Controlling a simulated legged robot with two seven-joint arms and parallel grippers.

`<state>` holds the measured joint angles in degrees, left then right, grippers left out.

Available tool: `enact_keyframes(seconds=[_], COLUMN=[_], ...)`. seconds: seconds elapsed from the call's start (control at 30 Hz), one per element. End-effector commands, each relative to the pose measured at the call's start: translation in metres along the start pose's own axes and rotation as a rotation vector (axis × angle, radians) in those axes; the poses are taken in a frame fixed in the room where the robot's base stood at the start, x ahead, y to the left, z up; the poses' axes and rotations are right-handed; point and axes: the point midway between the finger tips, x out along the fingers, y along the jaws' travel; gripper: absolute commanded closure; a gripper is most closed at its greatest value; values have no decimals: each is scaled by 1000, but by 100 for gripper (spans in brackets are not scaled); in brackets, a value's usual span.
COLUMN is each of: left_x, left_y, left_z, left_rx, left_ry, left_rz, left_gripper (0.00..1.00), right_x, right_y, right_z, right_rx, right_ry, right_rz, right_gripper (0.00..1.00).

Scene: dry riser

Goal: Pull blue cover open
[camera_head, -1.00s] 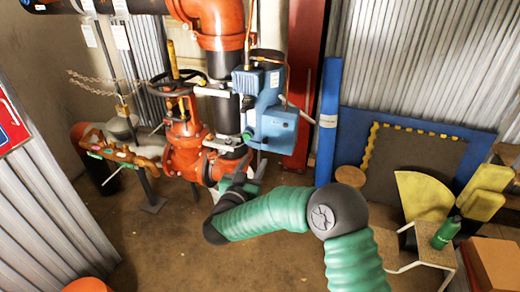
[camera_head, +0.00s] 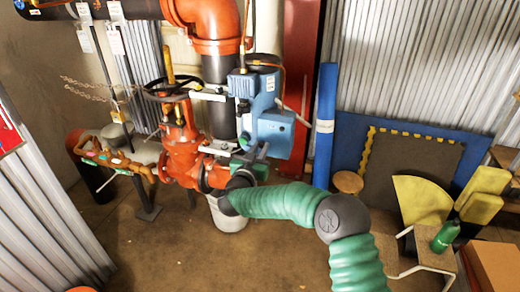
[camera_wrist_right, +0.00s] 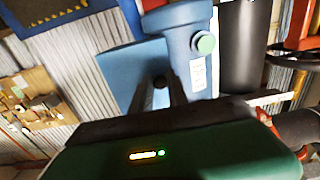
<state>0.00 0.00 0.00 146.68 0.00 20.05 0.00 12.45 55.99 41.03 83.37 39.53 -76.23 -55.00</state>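A blue box-shaped device (camera_head: 242,84) is mounted on the dark vertical pipe. Its blue cover (camera_head: 272,132) juts out at the lower right; how far open it is, I cannot tell. In the right wrist view, the cover (camera_wrist_right: 125,72) is a flat blue panel beside the taller blue housing (camera_wrist_right: 190,45). My right gripper (camera_head: 256,154) is just below the cover. In the right wrist view, its two dark fingers (camera_wrist_right: 161,90) point at the cover, with a small dark knob (camera_wrist_right: 160,82) between their tips. Contact is unclear. My left gripper is out of view.
A red-orange valve (camera_head: 182,145) with a black handwheel (camera_head: 166,90) stands left of the device. A white bucket (camera_head: 228,216) is on the floor below my right gripper. A blue post (camera_head: 325,125) and a leaning board (camera_head: 410,165) are to the right. Floor in front is open.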

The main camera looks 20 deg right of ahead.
Motion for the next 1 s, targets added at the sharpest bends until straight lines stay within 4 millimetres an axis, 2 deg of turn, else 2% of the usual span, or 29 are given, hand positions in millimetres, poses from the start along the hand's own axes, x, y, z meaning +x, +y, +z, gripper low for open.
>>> enact_keyframes(seconds=[0.03,0.1,1.0], left_x=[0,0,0], left_y=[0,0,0], left_z=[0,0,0], left_rx=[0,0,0], left_ry=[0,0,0], left_rz=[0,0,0], left_gripper=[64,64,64], right_x=[0,0,-1], right_y=[0,0,-1], right_z=[0,0,0], right_rx=[0,0,0], right_ry=[0,0,0], right_rz=[-1,-1,-3], right_gripper=[93,100,100])
